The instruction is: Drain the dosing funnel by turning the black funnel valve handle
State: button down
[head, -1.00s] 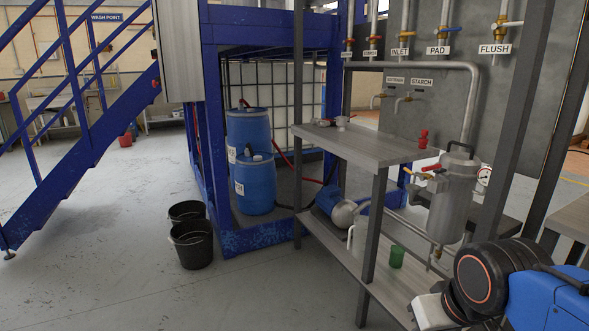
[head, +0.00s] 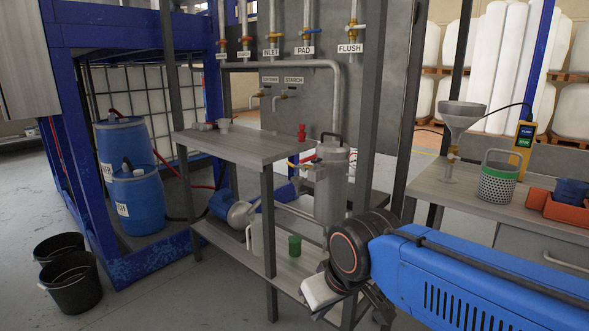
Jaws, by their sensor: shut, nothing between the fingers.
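The dosing funnel (head: 462,120) is a grey, wide-mouthed cone on a stand on the right-hand bench. A small brass-coloured valve (head: 452,153) shows under its cone. Its black handle is too small to make out. My blue arm reaches in from the lower right to a black wrist joint with an orange ring. My gripper (head: 325,292) is low beyond that joint, over the front of the steel table's lower shelf. It is shut and empty, well left of and below the funnel. The joint partly hides its fingers.
A perforated pot (head: 496,182) with a green rim, a yellow hand control (head: 523,138) and an orange tray (head: 565,208) stand right of the funnel. A dark post (head: 425,115) rises left of that bench. A steel canister (head: 331,185) and green cup (head: 294,245) stand left of my wrist.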

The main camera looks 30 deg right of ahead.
aim_at(450, 156)
jog(key=z, duration=1.65)
